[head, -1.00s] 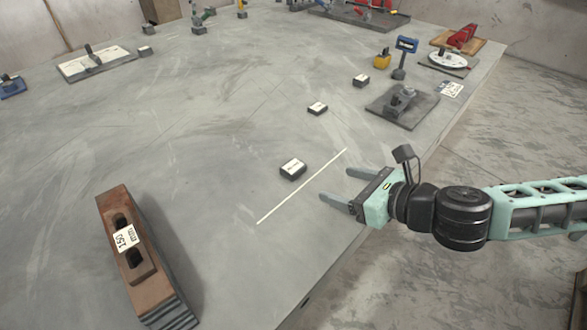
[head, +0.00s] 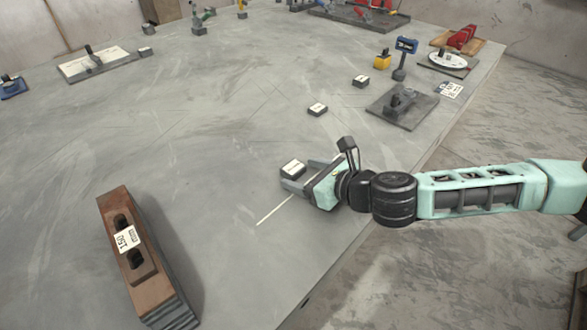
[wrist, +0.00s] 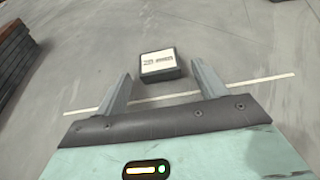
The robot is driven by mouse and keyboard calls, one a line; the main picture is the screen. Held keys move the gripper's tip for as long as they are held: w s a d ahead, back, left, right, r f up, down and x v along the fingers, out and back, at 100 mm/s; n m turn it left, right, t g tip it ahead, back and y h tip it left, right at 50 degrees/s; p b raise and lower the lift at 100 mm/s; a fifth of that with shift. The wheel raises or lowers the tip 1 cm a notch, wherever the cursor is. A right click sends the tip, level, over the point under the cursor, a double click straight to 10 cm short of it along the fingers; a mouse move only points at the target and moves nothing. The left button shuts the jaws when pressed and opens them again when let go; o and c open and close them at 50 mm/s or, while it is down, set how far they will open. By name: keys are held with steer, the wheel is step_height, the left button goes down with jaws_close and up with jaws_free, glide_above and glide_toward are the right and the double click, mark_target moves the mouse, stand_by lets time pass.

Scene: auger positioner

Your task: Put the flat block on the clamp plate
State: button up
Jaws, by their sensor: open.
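A small dark flat block (head: 292,169) with a white label on top lies on the grey table. In the wrist view the block (wrist: 159,65) sits just ahead of the fingers, between their lines, and its label seems to start with 20. My gripper (head: 301,175) is open and empty, low over the table, its fingertips close to the block's near side. The fingers also show in the wrist view (wrist: 161,73). A dark plate with a clamp-like fitting (head: 403,106), apparently the clamp plate, lies near the table's right edge, beyond my gripper.
Two similar labelled blocks (head: 317,109) (head: 360,81) lie farther back. A white line (head: 275,210) runs under my gripper. A brown block stack (head: 135,260) labelled 150 stands front left. A blue-topped stand (head: 405,58) is behind the plate.

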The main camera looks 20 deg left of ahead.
steer(key=shift+c, duration=0.3)
steer(key=shift+r, duration=0.1)
steer(key=c, duration=1.3)
